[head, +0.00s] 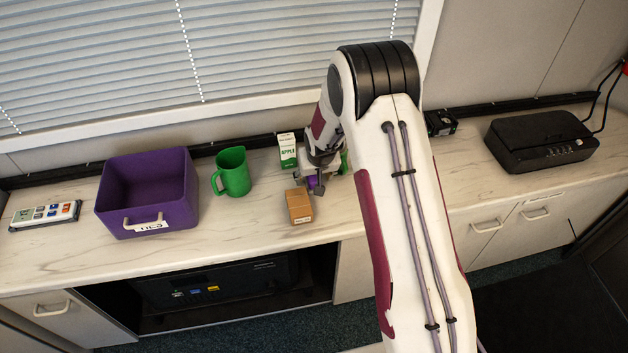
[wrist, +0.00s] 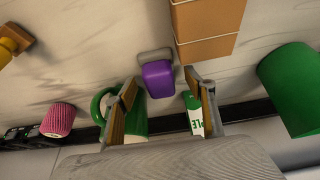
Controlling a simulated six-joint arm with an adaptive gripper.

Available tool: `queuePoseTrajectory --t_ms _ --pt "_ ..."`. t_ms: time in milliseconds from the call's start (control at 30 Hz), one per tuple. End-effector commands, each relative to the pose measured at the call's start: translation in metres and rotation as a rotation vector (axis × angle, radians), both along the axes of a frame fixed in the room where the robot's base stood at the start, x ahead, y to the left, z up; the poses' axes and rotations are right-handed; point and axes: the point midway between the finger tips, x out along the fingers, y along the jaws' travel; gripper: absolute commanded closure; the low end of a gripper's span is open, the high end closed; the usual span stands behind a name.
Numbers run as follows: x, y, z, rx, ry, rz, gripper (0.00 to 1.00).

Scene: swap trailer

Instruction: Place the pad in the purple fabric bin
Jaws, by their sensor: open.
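The pad appears to be the small purple block (wrist: 158,79) with a grey base, lying on the counter in the wrist view. A bit of purple (head: 313,183) shows below my gripper in the head view, mostly covered by it. My gripper (wrist: 162,92) is open, its two fingers pointing toward the purple block from either side, with nothing held between them. I cannot tell how high it is above the counter. The purple fabric bin (head: 118,206) stands left on the counter in the head view, open at the top, with a handle and label in front. It looks empty.
A brown box (head: 299,206) sits close beside the gripper, also in the wrist view (wrist: 207,28). An apple carton (head: 287,150) stands behind. A green jug (head: 232,172) stands between the bin and gripper. A remote-like panel (head: 45,214) lies far left; a black device (head: 541,141) right.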

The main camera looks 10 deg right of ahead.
Motion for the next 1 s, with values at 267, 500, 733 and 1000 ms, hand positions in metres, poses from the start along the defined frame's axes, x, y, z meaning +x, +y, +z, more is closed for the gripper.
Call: queuePoseTrajectory --t_ms 267,500,733,1000 --pt "0.0043 0.0 -0.0096 0.0 -0.001 0.0 0.46" --pt "0.0041 -0.0001 -0.0096 0.0 -0.001 0.0 0.46" --pt "0.004 0.0 -0.0096 0.0 0.0 0.0 0.48" --pt "0.0039 0.0 -0.0095 0.0 -0.001 0.0 0.89"
